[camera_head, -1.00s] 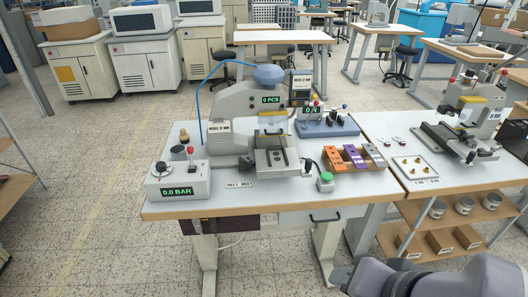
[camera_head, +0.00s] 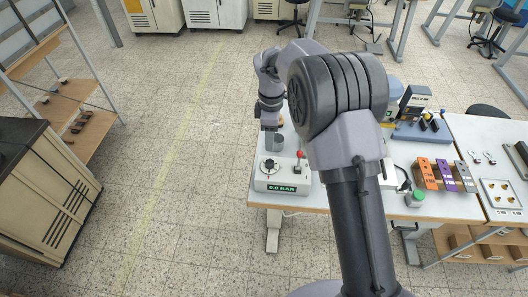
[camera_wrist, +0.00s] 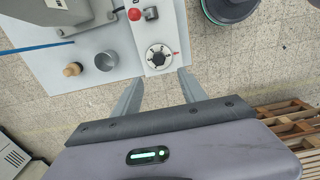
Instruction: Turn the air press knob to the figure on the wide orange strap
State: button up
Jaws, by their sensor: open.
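The air press knob is a round dial with marks and a small red mark beside it, on the light box (camera_head: 283,178) at the table's left front. In the wrist view the knob (camera_wrist: 158,56) lies just beyond my fingertips, roughly centred between them. It also shows in the head view (camera_head: 269,164). My gripper (camera_wrist: 160,77) is open and empty, apart from the knob. The box's green display (camera_head: 282,188) shows a BAR figure too small to read surely. The orange strap (camera_head: 427,173) lies at the table's right; its figure is unreadable.
A red-topped lever (camera_head: 300,155) stands beside the knob. A grey cup (camera_wrist: 105,60) and a wooden-topped piece (camera_wrist: 72,69) stand near the box. Purple (camera_head: 446,175) and grey (camera_head: 465,176) straps lie beside the orange one. My arm hides much of the press.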

aim_at(269, 162)
jog(key=f+b, duration=0.1)
jog(key=f, duration=0.5)
jog(key=f+b, duration=0.1)
jog(key=f, duration=0.5)
jog(key=shift+w+a+f, duration=0.15)
jog(key=shift+w+f, duration=0.05)
jog(key=shift+f, duration=0.05)
grip_shut()
